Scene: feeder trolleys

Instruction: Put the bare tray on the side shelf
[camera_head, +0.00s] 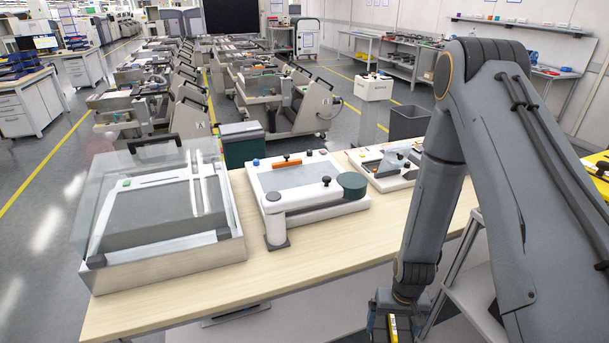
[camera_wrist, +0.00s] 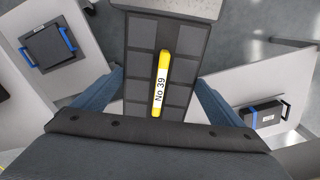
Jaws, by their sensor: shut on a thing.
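My gripper (camera_wrist: 160,92) is shut on a dark tray (camera_wrist: 142,44), with one bluish finger at each side of it. The tray has a grid of shallow pockets that look empty, and a yellow strip labelled "No 39" lies along its middle. In the head view my gripper (camera_head: 393,322) is low at the bottom edge, in front of the bench, with the yellow strip just showing; most of the tray is out of frame. A pale shelf (camera_head: 478,293) stands to the right of the gripper, partly hidden by my arm. I cannot tell for sure whether it is the side shelf.
In the wrist view, pale surfaces at left (camera_wrist: 92,72) and right (camera_wrist: 225,78) each carry a dark item with blue or black handles. The wooden bench (camera_head: 150,312) holds a clear-lidded box (camera_head: 215,250) and a white fixture (camera_head: 325,211). Grey floor shows between the surfaces.

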